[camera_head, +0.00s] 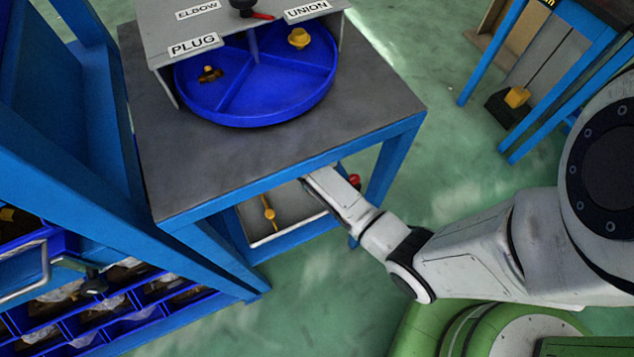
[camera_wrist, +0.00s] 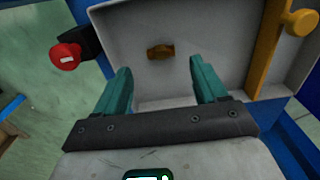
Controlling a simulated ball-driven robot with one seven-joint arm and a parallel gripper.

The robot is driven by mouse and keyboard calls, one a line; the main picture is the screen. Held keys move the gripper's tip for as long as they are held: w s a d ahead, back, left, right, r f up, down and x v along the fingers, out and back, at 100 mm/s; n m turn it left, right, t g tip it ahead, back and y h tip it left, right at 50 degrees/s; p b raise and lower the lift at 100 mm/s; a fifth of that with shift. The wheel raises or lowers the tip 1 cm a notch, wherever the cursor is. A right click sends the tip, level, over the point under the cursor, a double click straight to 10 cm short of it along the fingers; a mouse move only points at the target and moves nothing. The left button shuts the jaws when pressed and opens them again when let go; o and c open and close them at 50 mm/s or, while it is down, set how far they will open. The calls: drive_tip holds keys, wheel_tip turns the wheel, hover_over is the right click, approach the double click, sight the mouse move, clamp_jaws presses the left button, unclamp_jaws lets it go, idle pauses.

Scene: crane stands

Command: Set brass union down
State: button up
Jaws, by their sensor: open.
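A small brass fitting (camera_wrist: 160,52), which looks like the brass union, lies on the grey tray (camera_wrist: 215,38) in the wrist view. My gripper (camera_wrist: 160,68) is open, its two teal fingers spread to either side and short of the fitting. In the picture, the fitting shows between and beyond the fingertips, with no finger touching it. In the head view my arm reaches under the front edge of the table, and the fingers and fitting are hidden there.
The grey table (camera_head: 225,165) carries a blue divided turntable (camera_head: 265,95) with labels and brass or yellow pieces. Beneath is a yellow bar (camera_head: 268,212) with a knob, which also shows in the wrist view (camera_wrist: 270,45). A red button (camera_wrist: 66,57) stands left of the tray.

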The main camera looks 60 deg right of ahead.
wheel_tip(320, 180, up, 6)
drive_tip(key=shift+f+p, duration=0.1)
drive_tip(key=shift+p, duration=0.4)
idle(0.4)
